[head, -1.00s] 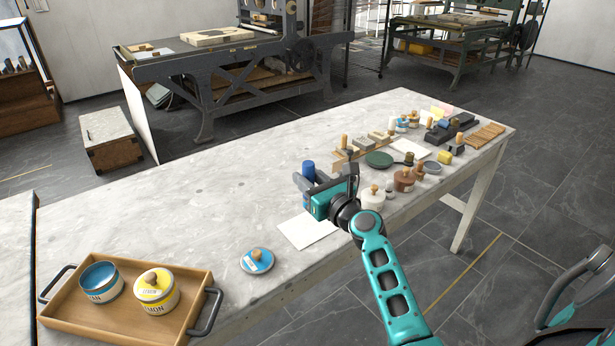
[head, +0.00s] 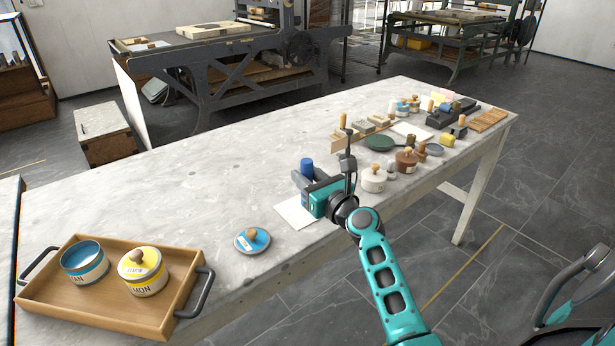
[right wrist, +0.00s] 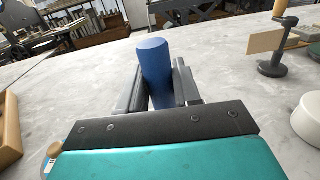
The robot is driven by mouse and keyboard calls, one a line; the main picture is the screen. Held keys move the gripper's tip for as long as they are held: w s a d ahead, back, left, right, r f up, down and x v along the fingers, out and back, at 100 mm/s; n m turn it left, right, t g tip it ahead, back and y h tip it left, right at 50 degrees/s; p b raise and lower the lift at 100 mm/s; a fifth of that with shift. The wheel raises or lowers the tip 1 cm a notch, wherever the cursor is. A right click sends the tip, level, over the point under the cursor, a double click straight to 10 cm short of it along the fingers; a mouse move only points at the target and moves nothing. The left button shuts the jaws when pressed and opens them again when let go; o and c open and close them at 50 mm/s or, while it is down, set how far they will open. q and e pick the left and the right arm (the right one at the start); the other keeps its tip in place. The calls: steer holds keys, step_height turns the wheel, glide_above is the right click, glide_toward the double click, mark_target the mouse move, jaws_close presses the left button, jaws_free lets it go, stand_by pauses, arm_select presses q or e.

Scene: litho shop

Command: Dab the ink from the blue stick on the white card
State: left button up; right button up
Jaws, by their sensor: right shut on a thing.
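My right gripper (head: 306,184) is shut on the blue stick (head: 307,165), which stands upright between its fingers. The stick's rounded top and upper part show in the right wrist view (right wrist: 154,62); its lower end is hidden by the gripper. The white card (head: 293,213) lies flat on the table, partly covered by the gripper in the head view. I cannot tell whether the stick's lower end touches the card.
A wooden tray (head: 62,291) at the left holds an open blue tin (head: 84,262) and a yellow lidded tin (head: 143,271). A blue lid (head: 252,240) lies left of the card. Several pots and tools crowd the table's right end. The table (head: 210,165) behind is clear.

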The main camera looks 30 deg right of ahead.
mark_target(307, 161)
arm_select(q)
steer(key=shift+f+b, duration=0.4)
steer(key=shift+b, duration=0.05)
arm_select(e)
steer(key=shift+f, duration=0.55)
stand_by(1.1)
steer(key=shift+r, duration=0.2)
steer(key=shift+r+p, duration=0.85)
steer(key=shift+p, duration=0.3)
steer(key=shift+r+p, duration=1.05)
steer(key=shift+p, duration=0.05)
steer(key=shift+r+p, duration=0.65)
steer(key=shift+p, duration=0.05)
steer(key=shift+r+p, duration=0.9)
steer(key=shift+p, duration=0.05)
arm_select(q)
steer(key=shift+y, duration=0.4)
steer(key=r, duration=0.1)
steer(key=a+r, duration=0.1)
steer(key=r, duration=0.1)
steer(key=s+a+r, duration=0.1)
steer(key=r, duration=0.1)
steer(key=shift+r, duration=0.15)
